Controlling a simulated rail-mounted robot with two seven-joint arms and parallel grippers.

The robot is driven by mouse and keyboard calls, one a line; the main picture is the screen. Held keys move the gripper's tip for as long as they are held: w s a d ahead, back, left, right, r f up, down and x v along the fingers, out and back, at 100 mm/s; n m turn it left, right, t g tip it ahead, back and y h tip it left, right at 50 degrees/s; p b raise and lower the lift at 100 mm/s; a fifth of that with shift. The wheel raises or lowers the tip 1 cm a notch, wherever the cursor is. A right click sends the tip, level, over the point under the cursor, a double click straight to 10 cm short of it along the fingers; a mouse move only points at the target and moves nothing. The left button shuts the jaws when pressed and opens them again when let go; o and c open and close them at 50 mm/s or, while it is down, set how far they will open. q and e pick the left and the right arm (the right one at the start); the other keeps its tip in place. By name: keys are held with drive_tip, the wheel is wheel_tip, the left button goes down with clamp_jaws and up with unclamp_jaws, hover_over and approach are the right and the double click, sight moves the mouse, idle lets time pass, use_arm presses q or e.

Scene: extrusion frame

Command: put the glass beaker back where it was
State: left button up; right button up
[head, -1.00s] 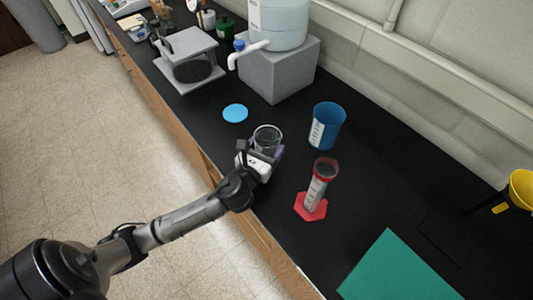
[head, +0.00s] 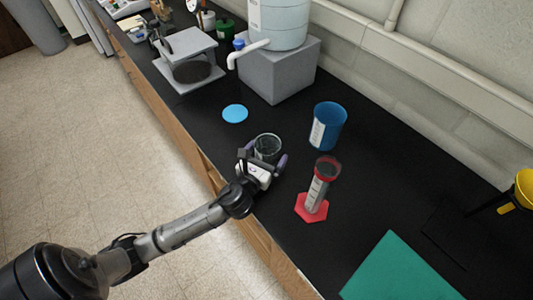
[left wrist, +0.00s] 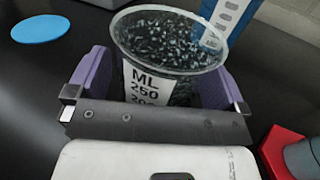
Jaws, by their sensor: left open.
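The glass beaker (head: 267,147) stands upright on the black bench top near its front edge. In the left wrist view the beaker (left wrist: 165,55) shows its white ML 250 label and dark speckled glass. My left gripper (head: 264,161) is open, with a purple finger on each side of the beaker; in the left wrist view the fingers (left wrist: 155,82) stand apart from the glass with small gaps. A flat light blue disc (head: 235,113) lies on the bench behind and left of the beaker. My right gripper is not in view.
A blue cup (head: 327,126) stands behind right of the beaker, and a red-based graduated cylinder (head: 317,190) stands to its right. A grey block (head: 280,70) carries a large water container (head: 278,22). A green mat (head: 398,270) lies at front right. Bare bench lies between beaker and disc.

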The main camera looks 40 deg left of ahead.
use_arm(q)
drive_tip(key=shift+s+r, duration=0.1)
drive_tip(key=shift+r, duration=0.05)
drive_tip(key=v, duration=1)
drive_tip(key=shift+s, duration=0.25)
drive_tip(key=shift+s+d, duration=0.15)
drive_tip(key=shift+s, duration=0.5)
idle(0.7)
